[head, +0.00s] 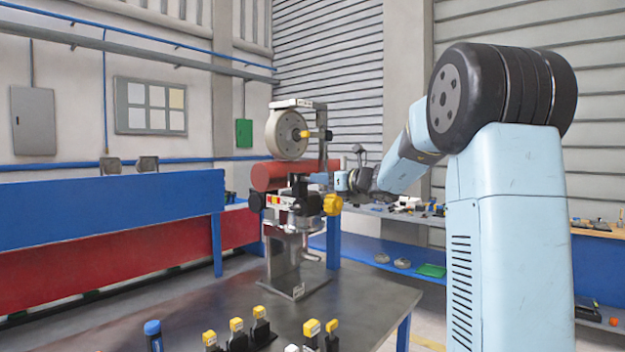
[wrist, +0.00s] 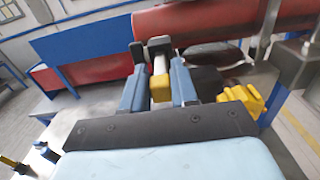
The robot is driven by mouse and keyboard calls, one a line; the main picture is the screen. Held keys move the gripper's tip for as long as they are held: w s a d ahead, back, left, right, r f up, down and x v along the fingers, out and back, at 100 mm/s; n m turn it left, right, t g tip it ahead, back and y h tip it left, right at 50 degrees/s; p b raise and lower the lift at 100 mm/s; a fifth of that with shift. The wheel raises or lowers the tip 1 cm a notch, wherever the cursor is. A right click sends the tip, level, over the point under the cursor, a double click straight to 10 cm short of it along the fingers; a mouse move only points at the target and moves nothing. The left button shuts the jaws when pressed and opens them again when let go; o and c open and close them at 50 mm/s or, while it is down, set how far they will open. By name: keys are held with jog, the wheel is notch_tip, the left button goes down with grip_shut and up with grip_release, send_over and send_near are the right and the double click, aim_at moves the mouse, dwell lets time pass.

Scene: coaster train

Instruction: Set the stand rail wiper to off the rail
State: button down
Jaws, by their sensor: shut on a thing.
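The stand (head: 297,275) rises from the dark bench and carries a red cylindrical rail (head: 270,175), a grey wheel above it, and yellow knobs. In the wrist view the red rail (wrist: 205,22) crosses behind my fingers. In the head view my gripper (head: 320,179) is at the right side of the stand, close to the rail. The wiper's head is mostly hidden, so I cannot tell whether it touches the rail.
A yellow knob (head: 333,204) sits just below my gripper. The grey wheel (head: 287,134) is above it. Several yellow-topped black pieces and a blue cylinder (head: 153,335) stand along the bench's front. The bench's (head: 365,305) right part is clear.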

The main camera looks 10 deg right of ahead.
jog(key=shift+d+f, duration=0.15)
jog(key=c, duration=1)
grip_release()
jog(key=shift+s, duration=0.15)
jog(key=shift+o, duration=0.2)
jog(key=v, duration=1.3)
jog(key=shift+s+d, duration=0.25)
jog(key=shift+s, duration=0.1)
jog(key=s+a+f+n+g+h, duration=0.1)
jog(key=s+a+f+n+g, duration=0.3)
jog(key=s+a+n, duration=0.35)
jog(key=s+a+f+n+g+h, duration=0.2)
jog(key=s+a+f+n+g, duration=0.3)
jog(key=s+a, duration=0.35)
jog(key=s+d+f+n+h, duration=0.2)
jog(key=s+f+n+h, duration=0.1)
jog(key=s+n, duration=0.5)
jog(key=s+d+f+n+h, duration=0.2)
jog(key=s+f+n+h, duration=0.2)
jog(key=s+n, duration=0.4)
jog(key=shift+s+d+f+h, duration=0.3)
jog(key=shift+s+d+f, duration=0.15)
jog(key=shift+s, duration=0.35)
